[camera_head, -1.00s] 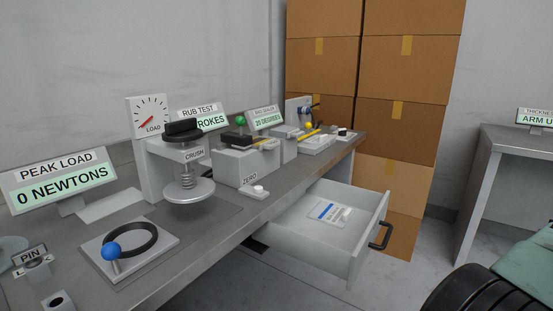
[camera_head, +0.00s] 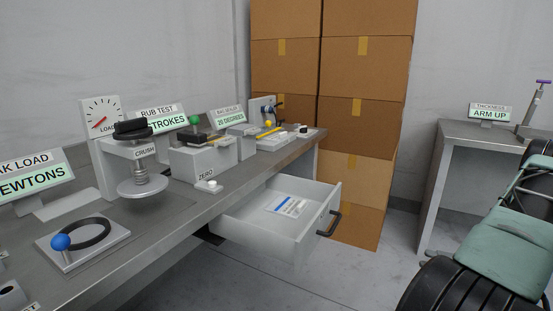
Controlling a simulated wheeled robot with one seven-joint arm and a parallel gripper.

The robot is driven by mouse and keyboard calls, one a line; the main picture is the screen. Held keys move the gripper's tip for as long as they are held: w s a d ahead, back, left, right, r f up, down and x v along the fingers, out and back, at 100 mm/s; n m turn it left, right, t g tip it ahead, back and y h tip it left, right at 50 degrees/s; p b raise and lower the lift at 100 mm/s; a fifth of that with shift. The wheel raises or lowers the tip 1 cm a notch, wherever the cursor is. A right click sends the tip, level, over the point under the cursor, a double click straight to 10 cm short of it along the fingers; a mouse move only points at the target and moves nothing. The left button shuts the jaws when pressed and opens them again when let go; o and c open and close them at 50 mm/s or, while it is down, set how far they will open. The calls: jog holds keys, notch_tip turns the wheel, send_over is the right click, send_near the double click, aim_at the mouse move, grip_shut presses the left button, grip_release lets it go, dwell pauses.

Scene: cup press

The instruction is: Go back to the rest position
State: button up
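My gripper is not in view, so its state is hidden. No arm link reaches over the bench in the head camera view. The crush press (camera_head: 142,188) stands on the grey bench (camera_head: 192,207), with its black knob (camera_head: 132,128) on top and its round plate above the bench top. Its load dial (camera_head: 100,115) has a red needle pointing to the lower left. A black ring with a blue ball handle (camera_head: 60,242) sits on a square plate in front of the press.
An open drawer (camera_head: 262,238) juts from the bench front with a labelled packet (camera_head: 290,205) inside. Brown cartons (camera_head: 365,70) are stacked behind. A second table (camera_head: 435,165) stands at right, its sign reading "ARM UP".

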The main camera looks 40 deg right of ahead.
jog(key=w+a+r+n+g, duration=0.2)
jog(key=w+a+n+g, duration=0.4)
jog(key=a+n+g, duration=0.3)
jog(key=w+a+r+n+g, duration=0.3)
jog(key=w+a+n+g, duration=0.4)
jog(key=n, duration=0.3)
jog(key=w+a+r+n+t+h, duration=0.1)
jog(key=w+a+r+n+h, duration=0.15)
jog(key=a+n, duration=0.55)
jog(key=w+a+r+n+h, duration=0.1)
jog(key=a+r+n+h, duration=0.3)
jog(key=n, duration=0.6)
jog(key=w+a+r+n+t+h, duration=0.1)
jog(key=a+n+h, duration=0.3)
jog(key=a+n, duration=0.4)
jog(key=s+a+r+n+g+y, duration=0.1)
jog(key=s+a+n, duration=0.4)
jog(key=a, duration=0.4)
jog(key=s+a+r+n+g, duration=0.15)
jog(key=s+a+n, duration=0.25)
jog(key=s+a, duration=0.4)
notch_tip(320, 180, up, 14)
jog(key=a+p, duration=0.1)
jog(key=p, duration=1.3)
jog(key=shift+a, duration=0.3)
jog(key=shift+t, duration=0.25)
